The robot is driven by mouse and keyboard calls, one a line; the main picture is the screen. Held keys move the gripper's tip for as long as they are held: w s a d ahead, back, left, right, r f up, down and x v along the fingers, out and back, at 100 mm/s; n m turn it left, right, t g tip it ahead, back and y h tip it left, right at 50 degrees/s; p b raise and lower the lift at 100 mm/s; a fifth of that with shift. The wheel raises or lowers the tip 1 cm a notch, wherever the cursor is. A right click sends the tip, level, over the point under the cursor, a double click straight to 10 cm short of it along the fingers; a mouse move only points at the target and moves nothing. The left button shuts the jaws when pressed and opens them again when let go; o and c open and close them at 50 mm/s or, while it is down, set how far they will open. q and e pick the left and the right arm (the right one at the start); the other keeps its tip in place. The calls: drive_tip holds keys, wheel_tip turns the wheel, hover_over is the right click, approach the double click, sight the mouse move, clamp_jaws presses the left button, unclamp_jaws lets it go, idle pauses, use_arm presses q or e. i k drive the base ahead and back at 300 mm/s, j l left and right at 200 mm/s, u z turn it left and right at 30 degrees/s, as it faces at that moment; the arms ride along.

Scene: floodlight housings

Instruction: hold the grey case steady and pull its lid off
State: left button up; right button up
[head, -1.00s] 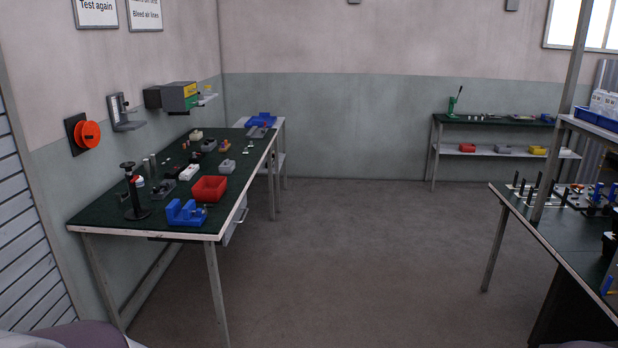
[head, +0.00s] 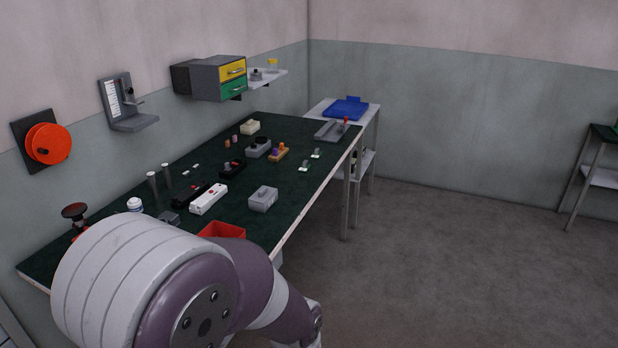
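A small light grey case (head: 263,199) with a raised part on top sits on the dark green top of the long workbench (head: 295,190), near its right edge. A darker grey box (head: 258,148) with a black round part on top stands farther back; I cannot tell for certain which of the two is the task's case. Both stand apart from my arm, and no lid is seen off either. Neither gripper is in view.
A red bin (head: 222,230) is partly hidden behind my arm. A white power strip (head: 208,199) lies left of the light grey case. A grey tray (head: 338,131) is at the bench's far end. Open floor (head: 450,260) lies to the right.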

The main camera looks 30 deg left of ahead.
sight(257, 207)
drive_tip(key=i+l+u, duration=0.1)
drive_tip(key=i+u, duration=0.15)
drive_tip(key=i, duration=0.25)
drive_tip(key=i+l+u, duration=0.15)
drive_tip(key=i+u, duration=0.15)
drive_tip(key=i, duration=0.15)
drive_tip(key=i+l+u, duration=0.25)
drive_tip(key=i, duration=0.25)
drive_tip(key=i+l+u, duration=0.15)
drive_tip(key=i+u, duration=0.3)
drive_tip(key=i+l+u, duration=0.2)
drive_tip(key=u, duration=0.3)
drive_tip(key=i+l+u, duration=0.2)
drive_tip(key=l+u, duration=0.25)
drive_tip(key=i+l+u, duration=0.2)
drive_tip(key=l+u, duration=0.25)
drive_tip(key=i+l+u, duration=0.1)
drive_tip(key=l+u, duration=0.35)
